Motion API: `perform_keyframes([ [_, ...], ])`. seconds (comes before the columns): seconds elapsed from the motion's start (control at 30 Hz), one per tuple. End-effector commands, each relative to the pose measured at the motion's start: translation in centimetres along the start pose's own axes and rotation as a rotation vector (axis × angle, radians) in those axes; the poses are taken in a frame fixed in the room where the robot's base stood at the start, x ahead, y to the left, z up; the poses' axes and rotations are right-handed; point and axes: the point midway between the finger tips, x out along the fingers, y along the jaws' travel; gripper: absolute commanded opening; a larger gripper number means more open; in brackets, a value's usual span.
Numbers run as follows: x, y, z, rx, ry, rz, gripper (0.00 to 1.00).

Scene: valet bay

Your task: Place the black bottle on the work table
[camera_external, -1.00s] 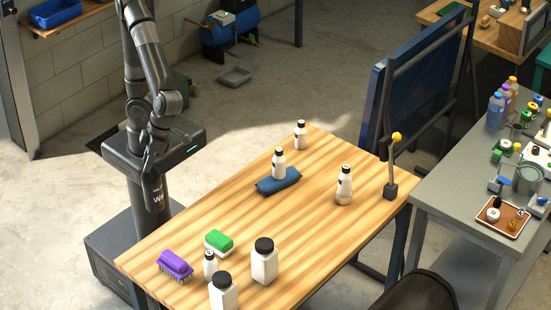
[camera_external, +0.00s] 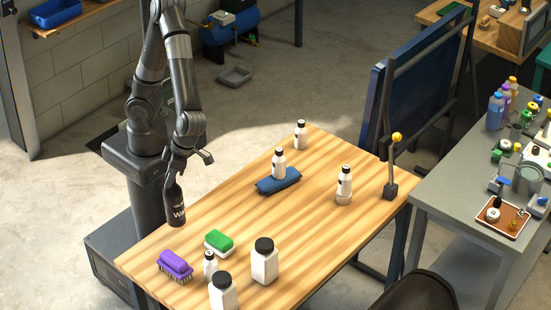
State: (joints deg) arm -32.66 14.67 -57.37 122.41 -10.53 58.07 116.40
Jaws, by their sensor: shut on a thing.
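The black bottle (camera_external: 175,210) hangs upright from my gripper (camera_external: 174,180), with pale lettering on its side. My gripper is shut on its upper part. The bottle is at the left edge of the wooden work table (camera_external: 215,210), in front of my base column. I cannot tell from this view how high its bottom is above the table top, or whether it touches it.
A purple brush (camera_external: 175,264), a green-topped brush (camera_external: 219,242) and several white bottles, one of them large (camera_external: 264,262), stand at the near end. A white bottle rests on a blue cloth (camera_external: 278,182). The table's left middle is clear.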

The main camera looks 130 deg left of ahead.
Motion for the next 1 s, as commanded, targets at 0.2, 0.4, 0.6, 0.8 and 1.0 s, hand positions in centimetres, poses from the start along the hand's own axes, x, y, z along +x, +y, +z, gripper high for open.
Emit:
perform_keyframes([
  [0.2,0.4,-0.4,2.3,0.001,0.001,-0.001,0.00],
  [0.4,1.9,-0.3,3.2,0.002,0.003,0.002,0.00],
  [0.6,4.0,-0.4,4.0,0.001,0.000,0.000,0.00],
  [0.8,4.1,-0.4,4.1,0.001,-0.001,0.000,0.00],
  [1.0,4.4,-0.4,4.2,0.001,0.000,0.001,0.29],
])
